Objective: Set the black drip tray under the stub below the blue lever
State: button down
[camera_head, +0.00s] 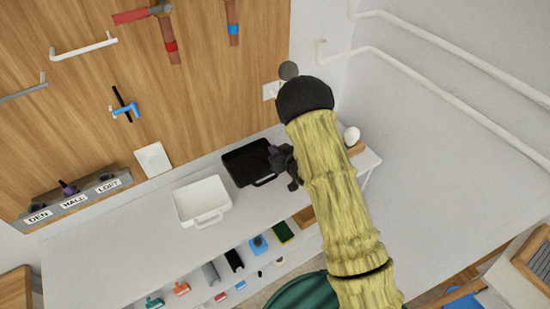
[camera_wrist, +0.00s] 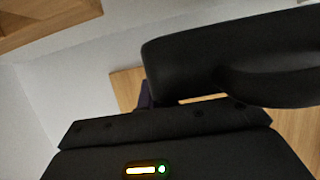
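The black drip tray (camera_head: 234,173) lies on the white counter, its loop handle at the front right. My gripper (camera_head: 284,166) is dark and reaches the tray's right side; I cannot tell whether it touches or grips it. In the wrist view a large black rounded shape, perhaps tray or finger, fills the upper right. On the wooden wall a copper stub with a blue band (camera_head: 233,29) comes down from the top edge; anything above it is out of view. Left of it is a red lever (camera_head: 130,16) with a red-banded stub (camera_head: 171,46). A small blue handle (camera_head: 126,109) with a black rod is on the wall.
A white tray (camera_head: 202,203) stands left of the black tray. A sign box labelled DEN, HALL, LOFT (camera_head: 73,203) is at the left. A white round object (camera_head: 352,135) stands at the counter's right end. Tools fill the shelf below. The counter's left part is clear.

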jog(key=shift+a+f, duration=0.2)
jog(key=shift+a, duration=0.05)
jog(key=shift+s+d, duration=0.1)
notch_tip(320, 180, down, 4)
jog(key=shift+r+p, duration=0.15)
jog(key=shift+p, duration=0.5)
jog(key=shift+f, duration=0.25)
jog(key=shift+f+b, duration=0.3)
jog(key=shift+b, duration=0.1)
